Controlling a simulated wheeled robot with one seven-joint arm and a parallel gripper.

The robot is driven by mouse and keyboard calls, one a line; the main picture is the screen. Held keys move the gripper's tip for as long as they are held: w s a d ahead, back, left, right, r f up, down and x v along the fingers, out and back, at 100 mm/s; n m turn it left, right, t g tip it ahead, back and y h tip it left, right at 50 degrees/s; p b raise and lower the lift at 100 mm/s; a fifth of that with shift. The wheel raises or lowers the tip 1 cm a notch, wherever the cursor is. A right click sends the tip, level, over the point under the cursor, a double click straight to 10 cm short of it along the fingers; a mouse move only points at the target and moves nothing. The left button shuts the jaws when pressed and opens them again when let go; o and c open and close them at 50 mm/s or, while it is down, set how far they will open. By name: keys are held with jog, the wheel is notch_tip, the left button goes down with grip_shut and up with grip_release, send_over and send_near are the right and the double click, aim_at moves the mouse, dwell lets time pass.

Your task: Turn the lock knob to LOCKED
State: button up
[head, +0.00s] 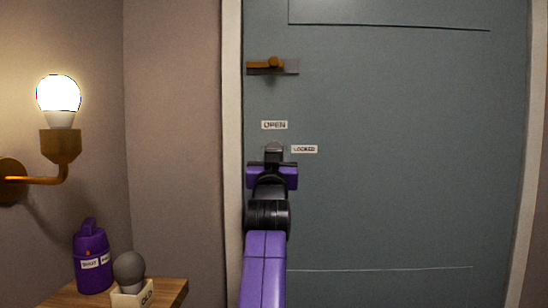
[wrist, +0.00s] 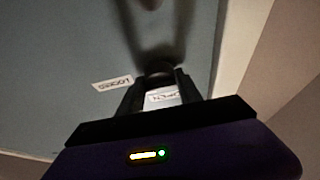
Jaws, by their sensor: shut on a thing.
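The lock knob (wrist: 160,68) is a small dark round piece on the grey-blue door (head: 400,150). My gripper (head: 274,152) reaches up to it from below and is shut on it; in the wrist view the two fingers (wrist: 158,82) stand on either side of the knob. The OPEN label (head: 274,125) is just above the knob in the head view, and the LOCKED label (head: 304,149) is to its right. Both labels also show upside down in the wrist view. My fingers hide most of the knob, so I cannot tell which way it points.
A brass door handle (head: 270,64) is higher up near the door's left edge. The pale door frame (head: 232,120) is close on the left. A lit wall lamp (head: 59,97), a purple canister (head: 91,250) and a grey bulb on a white block (head: 130,268) are at left.

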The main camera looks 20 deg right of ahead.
jog(key=o, duration=1.4)
jog(key=shift+c, duration=0.2)
jog(key=v, duration=0.7)
jog(key=shift+s+f+p, duration=0.15)
jog(key=shift+s+p, duration=0.2)
jog(key=shift+a, duration=0.15)
